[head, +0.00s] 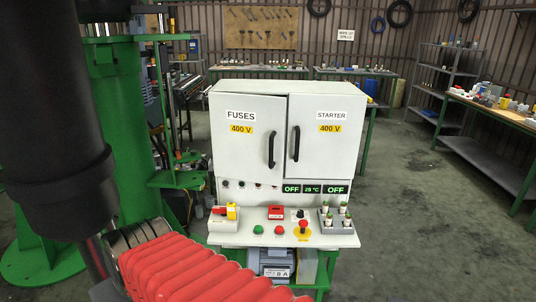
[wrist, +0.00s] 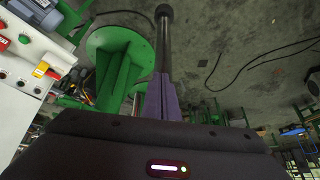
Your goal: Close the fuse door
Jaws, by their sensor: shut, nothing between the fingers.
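The fuse door (head: 241,152) is the left door of the light grey cabinet, labelled FUSES 400 V, with a black handle (head: 271,149) near its right edge. Its right edge appears to stand slightly proud of the starter door (head: 327,155), so it looks a little ajar. The starter door looks shut. My gripper (wrist: 161,82) shows in the wrist view with its purple fingers together and empty. It is apart from the cabinet, and its fingers cannot be made out in the head view.
A control desk (head: 341,241) with buttons and switches juts out below the doors. A green machine column (head: 110,120) stands left of the cabinet. Workbenches and shelves line the back and right. The floor (head: 410,215) right of the cabinet is clear.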

